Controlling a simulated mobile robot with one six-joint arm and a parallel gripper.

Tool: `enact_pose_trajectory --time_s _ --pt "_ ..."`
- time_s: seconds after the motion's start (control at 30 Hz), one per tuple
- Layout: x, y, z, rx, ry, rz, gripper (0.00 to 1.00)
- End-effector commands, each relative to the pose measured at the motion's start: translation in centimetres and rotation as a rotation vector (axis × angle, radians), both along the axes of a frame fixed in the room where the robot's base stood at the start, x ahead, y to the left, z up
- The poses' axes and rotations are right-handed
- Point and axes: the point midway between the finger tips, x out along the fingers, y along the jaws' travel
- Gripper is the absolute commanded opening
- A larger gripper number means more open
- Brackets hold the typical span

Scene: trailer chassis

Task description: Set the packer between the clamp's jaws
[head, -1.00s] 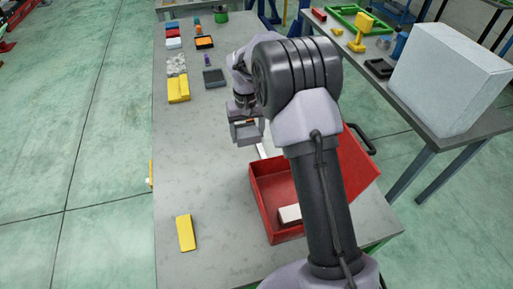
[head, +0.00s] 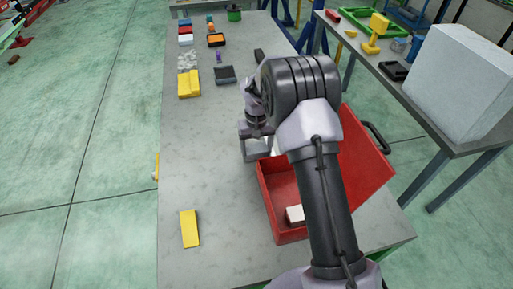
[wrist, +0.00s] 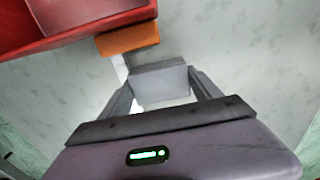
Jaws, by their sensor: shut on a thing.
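My gripper (head: 257,147) is low over the bench, just beyond the far left corner of the red box. In the wrist view my gripper (wrist: 162,88) is shut on a grey block, which I take to be the packer (wrist: 160,84), held between the fingertips. An orange piece (wrist: 128,38) and a thin white strip (wrist: 120,68) show past the fingers, beside the red box. They may belong to the clamp, but I cannot tell. I see no clamp jaws clearly; my arm hides part of that area in the head view.
The open red box (head: 268,195) with a white block (head: 295,214) stands close by. A yellow block (head: 189,228) lies on the front left of the bench (head: 205,160). Yellow blocks (head: 189,85) and a dark tray (head: 225,75) lie farther back. The bench's left middle is clear.

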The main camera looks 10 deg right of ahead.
Motion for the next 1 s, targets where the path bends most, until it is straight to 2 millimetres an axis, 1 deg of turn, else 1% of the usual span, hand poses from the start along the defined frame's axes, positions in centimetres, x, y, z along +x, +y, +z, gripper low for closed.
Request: enact_pose_trajectory --time_s 0.03,0.33,0.37,0.4,0.47,0.9,0.97,1.0 --pt "-0.1 0.0 -0.4 0.001 0.003 0.000 0.00" --pt "-0.4 0.0 -1.3 0.002 0.011 -0.002 0.00" --pt "-0.5 0.0 -1.4 0.002 0.015 -0.002 0.74" --pt "-0.5 0.0 -1.4 0.002 0.016 -0.002 0.82" --pt "-0.6 0.0 -1.5 0.002 0.017 -0.002 0.94" --pt "-0.6 -0.1 -1.5 0.001 0.019 -0.005 0.94" --pt "-0.6 -0.1 -1.2 0.001 0.019 -0.005 0.94" --pt "-0.6 -0.1 -0.6 0.001 0.018 -0.006 0.94"
